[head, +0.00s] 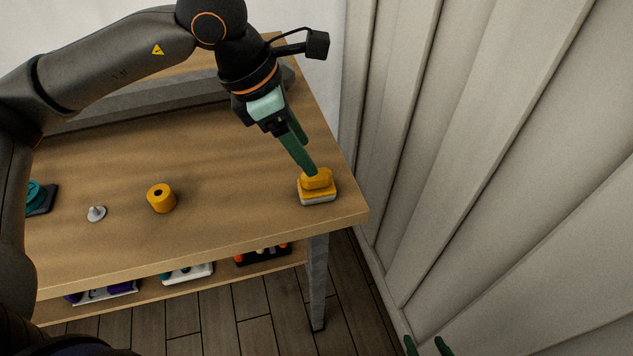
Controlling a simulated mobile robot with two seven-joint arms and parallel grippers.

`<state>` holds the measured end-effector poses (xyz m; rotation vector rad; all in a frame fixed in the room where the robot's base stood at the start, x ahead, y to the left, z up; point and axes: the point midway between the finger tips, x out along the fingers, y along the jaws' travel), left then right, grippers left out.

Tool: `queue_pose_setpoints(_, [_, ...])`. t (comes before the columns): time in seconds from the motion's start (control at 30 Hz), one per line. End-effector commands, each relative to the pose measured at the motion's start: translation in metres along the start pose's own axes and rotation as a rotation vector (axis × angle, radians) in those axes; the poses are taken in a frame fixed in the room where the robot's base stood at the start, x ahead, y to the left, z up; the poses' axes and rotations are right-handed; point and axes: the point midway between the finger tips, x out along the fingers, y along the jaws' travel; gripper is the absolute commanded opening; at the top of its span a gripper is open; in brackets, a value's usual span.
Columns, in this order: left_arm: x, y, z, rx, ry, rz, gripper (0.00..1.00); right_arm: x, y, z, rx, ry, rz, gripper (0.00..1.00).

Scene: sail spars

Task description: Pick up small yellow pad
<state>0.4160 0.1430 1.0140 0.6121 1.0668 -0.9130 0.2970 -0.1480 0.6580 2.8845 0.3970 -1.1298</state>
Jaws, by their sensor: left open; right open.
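The small yellow pad (318,193) sits near the right front corner of the wooden table. It has a raised yellow block on top and a pale grey underside. My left gripper (308,168) reaches down from above, with its green fingers open. The fingertips are at the pad's raised top; I cannot tell whether they touch it or straddle it. My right gripper (427,346) shows only as two green fingertips, apart and empty, at the bottom edge, low by the wall and away from the table.
A yellow cylinder with a hole (161,199) and a small grey knobbed piece (96,213) stand left on the table (230,205). A teal item on a dark base (40,198) is at far left. Trays (262,255) lie on the lower shelf. A pale panelled wall (480,150) stands close right.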

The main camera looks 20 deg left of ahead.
Motion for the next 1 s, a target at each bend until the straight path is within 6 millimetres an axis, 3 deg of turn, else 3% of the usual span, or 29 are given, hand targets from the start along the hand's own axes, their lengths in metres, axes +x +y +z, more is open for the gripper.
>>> queue_pose_setpoints(0.23, [0.02,-0.003,0.0,0.002,0.0,-0.002,0.66,-0.001,0.0,0.0,-0.001,-0.002,-0.001,0.69])
queue_pose_setpoints(0.5, [0.058,-0.006,-0.002,0.001,-0.001,-0.002,0.66,-0.002,0.0,-0.001,-0.001,0.003,0.001,0.69])
queue_pose_setpoints(0.8, [0.063,-0.006,-0.002,0.001,-0.003,-0.001,0.66,-0.001,0.002,0.001,-0.001,0.0,0.004,0.69])
queue_pose_setpoints(1.0, [0.062,-0.006,-0.002,0.001,-0.003,-0.001,0.44,-0.001,0.002,0.001,0.0,-0.002,0.005,0.69])
